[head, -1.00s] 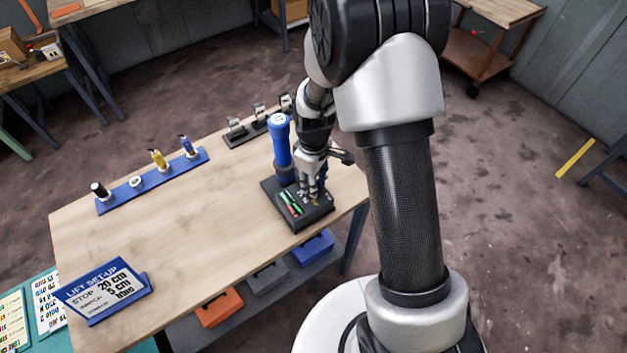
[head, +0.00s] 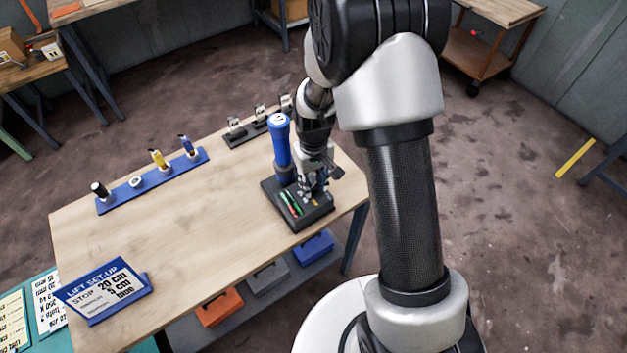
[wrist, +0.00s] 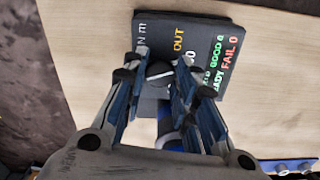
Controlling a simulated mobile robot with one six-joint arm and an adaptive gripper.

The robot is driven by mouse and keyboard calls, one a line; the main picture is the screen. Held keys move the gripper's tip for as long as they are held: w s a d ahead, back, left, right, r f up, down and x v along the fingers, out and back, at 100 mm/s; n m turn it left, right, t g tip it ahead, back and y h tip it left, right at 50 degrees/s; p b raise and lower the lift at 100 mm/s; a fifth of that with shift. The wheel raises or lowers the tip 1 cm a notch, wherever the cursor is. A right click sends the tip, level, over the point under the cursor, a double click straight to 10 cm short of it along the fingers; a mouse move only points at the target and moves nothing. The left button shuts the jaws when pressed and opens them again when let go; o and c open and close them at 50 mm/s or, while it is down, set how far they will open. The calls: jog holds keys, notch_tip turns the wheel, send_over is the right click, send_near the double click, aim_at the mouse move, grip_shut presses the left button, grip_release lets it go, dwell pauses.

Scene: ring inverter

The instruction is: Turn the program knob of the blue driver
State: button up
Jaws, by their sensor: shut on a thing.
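The blue driver (head: 281,140) stands upright at the back left of a dark control box (head: 312,216) on the wooden bench. The box also shows in the wrist view (wrist: 205,32), with the words OUT, GOOD and FAIL on its top. My gripper (head: 313,194) points down at the box top, just right of the driver. In the wrist view my fingertips (wrist: 161,66) close around a small dark grey knob (wrist: 159,73), which the fingers partly cover. In the head view the knob is hidden by the gripper. A part of the blue driver shows behind the fingers in the wrist view.
A blue rack (head: 150,184) with several small tools lies at the bench's left. A dark rack (head: 245,132) stands behind the driver. A blue sign (head: 106,291) stands at the front left. The bench middle is clear. Coloured bins (head: 218,308) sit below.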

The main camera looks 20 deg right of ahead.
aim_at(314, 186)
dwell(0.4)
jog(key=o, duration=1)
jog(key=shift+o, duration=0.2)
jog(key=shift+r, duration=0.1)
notch_tip(314, 186, up, 12)
jog(key=s+r+t+b, duration=0.2)
jog(key=s+r, duration=0.8)
jog(key=r, duration=0.1)
jog(key=s+r+m+t+b, duration=0.1)
jog(key=s+r+t, duration=0.1)
jog(key=s, duration=0.9)
jog(key=shift+s+m+t, duration=0.3)
jog(key=shift+s, duration=0.05)
